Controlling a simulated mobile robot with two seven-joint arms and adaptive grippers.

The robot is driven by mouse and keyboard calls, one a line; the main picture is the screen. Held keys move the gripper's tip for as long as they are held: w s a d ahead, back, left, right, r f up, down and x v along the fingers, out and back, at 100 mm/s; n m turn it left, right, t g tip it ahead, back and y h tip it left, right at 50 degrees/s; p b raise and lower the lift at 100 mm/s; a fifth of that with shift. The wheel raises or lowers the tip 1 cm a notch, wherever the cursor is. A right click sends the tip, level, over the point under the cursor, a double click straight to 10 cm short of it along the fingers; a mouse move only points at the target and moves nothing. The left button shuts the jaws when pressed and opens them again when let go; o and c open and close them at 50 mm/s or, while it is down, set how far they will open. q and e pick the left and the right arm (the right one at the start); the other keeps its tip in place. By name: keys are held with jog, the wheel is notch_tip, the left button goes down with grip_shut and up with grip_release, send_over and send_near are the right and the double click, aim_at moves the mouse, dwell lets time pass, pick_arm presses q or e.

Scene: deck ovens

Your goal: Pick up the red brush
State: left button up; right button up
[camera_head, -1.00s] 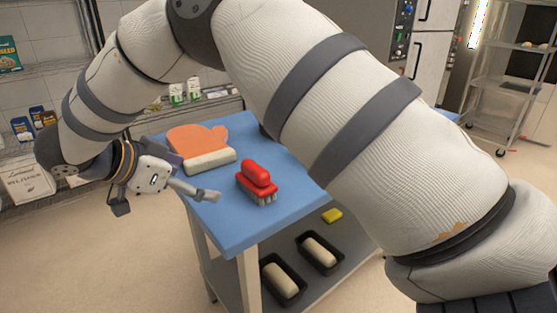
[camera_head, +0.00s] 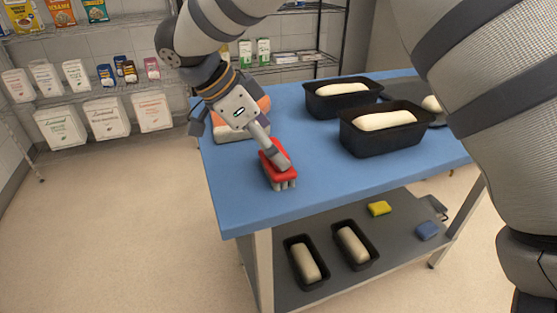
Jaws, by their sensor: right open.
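The red brush (camera_head: 268,178) lies on the blue table top (camera_head: 330,187) near its left front corner, grey bristles down. My right gripper (camera_head: 277,159) is open, its fingers reaching down over the brush from the upper left. The fingers hide much of the brush's red handle, and I cannot tell whether they touch it. My left gripper is not in view.
An orange mitt (camera_head: 228,133) with a cream cuff lies behind the gripper, partly hidden. Black loaf pans (camera_head: 372,143) with dough stand right of the brush. The lower shelf (camera_head: 335,288) holds more pans, a yellow block (camera_head: 379,208) and a blue block (camera_head: 427,230).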

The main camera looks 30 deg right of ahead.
aim_at(278, 145)
jog(key=x, duration=0.5)
jog(key=shift+s+d+r, duration=0.1)
jog(key=shift+s+d, duration=0.05)
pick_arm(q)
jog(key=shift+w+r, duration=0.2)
pick_arm(e)
jog(key=c, duration=1.3)
jog(key=shift+r, duration=0.1)
jog(key=shift+r, duration=0.3)
jog(key=r, duration=0.3)
jog(key=shift+a+r+p, duration=0.1)
jog(key=shift+a+p, duration=0.1)
jog(key=shift+p, duration=0.1)
jog(key=a+r, duration=0.1)
jog(key=s+a+r, duration=0.1)
jog(key=r, duration=0.1)
jog(key=a+r, duration=0.1)
jog(key=shift+s+a+r+p, duration=0.1)
jog(key=shift+s+r+p, duration=0.2)
jog(key=shift+s, duration=0.1)
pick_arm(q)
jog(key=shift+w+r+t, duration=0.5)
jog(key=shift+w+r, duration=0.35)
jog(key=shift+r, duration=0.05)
pick_arm(e)
jog(key=s+a+r, duration=0.4)
jog(key=a, duration=0.4)
jog(key=shift+s+a+r, duration=0.25)
jog(key=shift+s+a, duration=0.1)
jog(key=shift+a, duration=0.05)
